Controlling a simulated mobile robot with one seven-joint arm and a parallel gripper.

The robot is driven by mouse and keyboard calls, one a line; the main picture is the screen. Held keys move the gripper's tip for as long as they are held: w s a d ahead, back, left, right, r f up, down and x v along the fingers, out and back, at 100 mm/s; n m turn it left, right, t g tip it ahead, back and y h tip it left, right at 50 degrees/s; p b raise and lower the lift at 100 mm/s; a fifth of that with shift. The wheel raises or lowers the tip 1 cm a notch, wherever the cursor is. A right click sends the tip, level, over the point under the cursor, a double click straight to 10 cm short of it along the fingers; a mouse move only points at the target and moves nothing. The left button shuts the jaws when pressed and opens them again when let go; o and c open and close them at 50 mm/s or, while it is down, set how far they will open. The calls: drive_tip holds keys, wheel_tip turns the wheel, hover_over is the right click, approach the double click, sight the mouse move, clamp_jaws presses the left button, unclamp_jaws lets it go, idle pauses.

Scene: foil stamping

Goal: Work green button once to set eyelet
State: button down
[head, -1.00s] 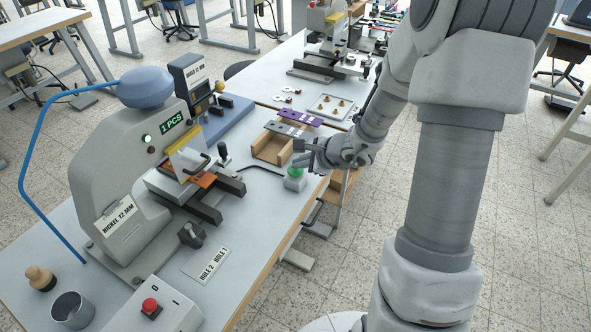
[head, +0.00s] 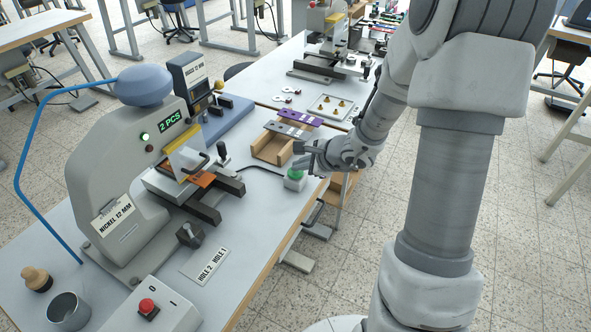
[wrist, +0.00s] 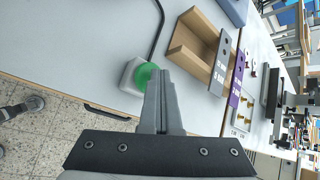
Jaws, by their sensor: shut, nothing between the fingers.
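The green button (head: 295,174) sits on a small light box near the table's right edge, with a black cable running from it. It also shows in the wrist view (wrist: 147,75). My gripper (head: 303,158) is shut and empty, its fingertips just above the button. In the wrist view the closed fingers (wrist: 159,76) overlap the button's right edge; I cannot tell whether they touch it. The eyelet press (head: 88,170), labelled "NICKEL 12 MM", shows "2 PCS" on its green display (head: 171,121). An orange-brown piece (head: 203,179) lies under its yellow-edged guard.
A wooden holder (head: 270,151) with grey and purple tags stands behind the green button, near a tray of brass parts (head: 331,108). A "HOLE 2 HOLE 1" plate (head: 205,265) lies on the table.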

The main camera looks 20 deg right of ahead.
sight(300, 174)
idle(0.3)
drive_tip(key=shift+r+p, duration=0.75)
drive_tip(key=shift+r, duration=0.25)
wheel_tip(300, 174, up, 5)
drive_tip(key=p, duration=0.3)
drive_tip(key=shift+p, duration=0.35)
idle(0.9)
